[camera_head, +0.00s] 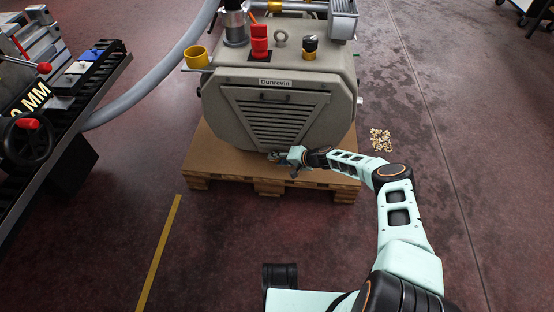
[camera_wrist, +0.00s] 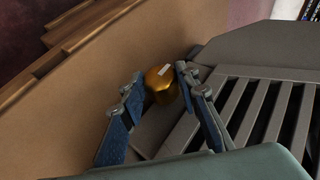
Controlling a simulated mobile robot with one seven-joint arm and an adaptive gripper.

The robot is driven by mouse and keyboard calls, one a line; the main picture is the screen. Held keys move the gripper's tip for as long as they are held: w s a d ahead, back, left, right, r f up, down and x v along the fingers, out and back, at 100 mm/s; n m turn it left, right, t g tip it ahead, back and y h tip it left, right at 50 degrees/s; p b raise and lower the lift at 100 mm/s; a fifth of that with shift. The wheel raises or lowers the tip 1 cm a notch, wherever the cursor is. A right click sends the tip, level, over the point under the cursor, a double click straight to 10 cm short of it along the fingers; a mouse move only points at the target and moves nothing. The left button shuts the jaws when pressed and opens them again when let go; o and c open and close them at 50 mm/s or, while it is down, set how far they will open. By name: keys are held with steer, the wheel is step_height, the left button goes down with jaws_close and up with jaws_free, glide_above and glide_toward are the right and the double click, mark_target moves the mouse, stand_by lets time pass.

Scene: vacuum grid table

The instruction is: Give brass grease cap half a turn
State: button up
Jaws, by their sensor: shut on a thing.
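The brass grease cap (camera_wrist: 162,84) is a gold-coloured rounded cap with a pale mark on its top. In the wrist view it sits between the two blue-padded fingers of my gripper (camera_wrist: 156,92), low beside the slatted grille of the grey machine. My gripper is shut on it. In the head view my gripper (camera_head: 277,156) is at the lower front edge of the grey machine (camera_head: 335,105) labelled "Dunrevin", just above the pallet. The cap itself cannot be made out there.
The machine stands on a wooden pallet (camera_head: 225,165). A yellow cup (camera_head: 197,58), a red knob (camera_head: 259,42) and a grey hose (camera_head: 150,85) are above and left. A bench with a handwheel (camera_head: 27,138) stands at left. Small pale pieces (camera_head: 380,139) lie on the floor at right.

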stand_by(0.7)
steer(key=o, duration=1.2)
steer(key=shift+c, duration=0.2)
steer(key=shift+s+d+r, duration=0.1)
steer(key=shift+d+r, duration=0.2)
steer(key=shift+d, duration=0.1)
steer(key=v, duration=1.1)
steer(key=shift+f, duration=0.2)
steer(key=shift+s, duration=0.1)
